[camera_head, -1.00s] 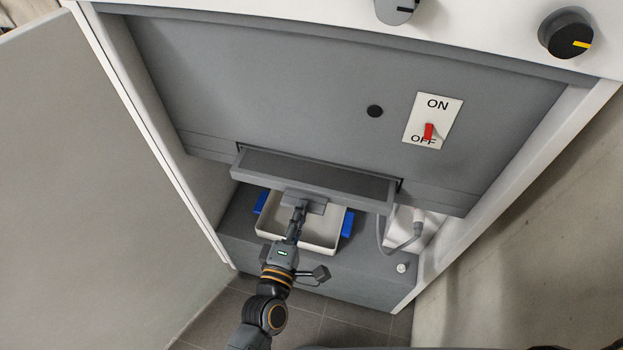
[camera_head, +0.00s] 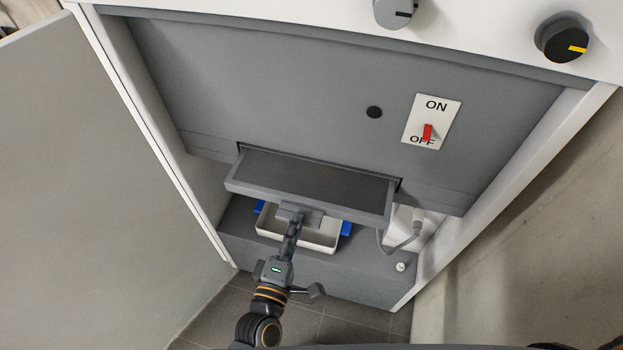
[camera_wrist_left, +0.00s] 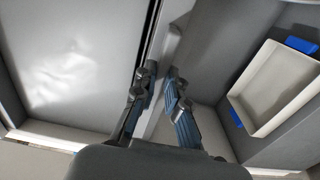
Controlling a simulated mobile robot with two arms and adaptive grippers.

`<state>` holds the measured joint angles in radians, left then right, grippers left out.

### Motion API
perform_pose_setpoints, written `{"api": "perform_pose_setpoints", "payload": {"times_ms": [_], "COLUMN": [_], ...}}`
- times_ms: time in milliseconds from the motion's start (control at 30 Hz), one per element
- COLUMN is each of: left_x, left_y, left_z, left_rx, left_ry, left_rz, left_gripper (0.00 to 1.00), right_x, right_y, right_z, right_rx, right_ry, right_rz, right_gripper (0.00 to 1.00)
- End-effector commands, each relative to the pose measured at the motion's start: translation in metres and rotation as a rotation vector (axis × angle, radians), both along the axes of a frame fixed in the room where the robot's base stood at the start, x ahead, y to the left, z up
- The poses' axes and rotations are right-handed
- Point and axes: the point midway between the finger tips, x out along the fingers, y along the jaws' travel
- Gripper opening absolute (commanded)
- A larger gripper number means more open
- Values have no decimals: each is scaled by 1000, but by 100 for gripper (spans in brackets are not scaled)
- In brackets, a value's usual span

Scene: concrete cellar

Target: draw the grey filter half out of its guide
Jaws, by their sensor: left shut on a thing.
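The grey filter (camera_head: 312,182) is a flat tray-like piece with a dark top. It sticks out of its slot in the grey front panel, level and partly drawn out. My left gripper (camera_head: 297,216) is shut on the grip tab at the middle of the filter's front edge. In the left wrist view the fingers (camera_wrist_left: 160,98) close on the grey tab (camera_wrist_left: 172,72). The filter's rear part is hidden inside the panel. My right gripper does not show.
A white tray (camera_head: 317,242) with blue side grips stands below the filter. A hose (camera_head: 402,246) hangs to its right. The open door (camera_head: 110,170) is at left, a concrete wall (camera_head: 520,220) at right. A red switch (camera_head: 427,132) points to OFF.

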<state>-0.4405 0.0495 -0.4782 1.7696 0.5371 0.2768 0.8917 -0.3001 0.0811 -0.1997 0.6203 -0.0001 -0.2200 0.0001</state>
Motion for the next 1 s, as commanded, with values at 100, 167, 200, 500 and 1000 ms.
{"api": "perform_pose_setpoints", "payload": {"times_ms": [100, 167, 200, 500, 1000], "left_x": [-1, -2, -4, -23, -34], "left_y": [0, 1, 1, 7, 11], "left_z": [0, 0, 0, 0, 0], "left_rx": [0, 0, 1, 1, 0], "left_ry": [1, 1, 2, 2, 0], "left_rz": [-1, -1, -1, -1, 0], "left_gripper": [0, 0, 0, 0, 26], "right_x": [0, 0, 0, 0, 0], "right_y": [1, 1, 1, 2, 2], "right_z": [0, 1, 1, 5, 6], "right_rx": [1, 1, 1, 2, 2], "right_ry": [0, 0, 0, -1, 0], "right_rz": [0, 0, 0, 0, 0], "right_gripper": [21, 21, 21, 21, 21]}}
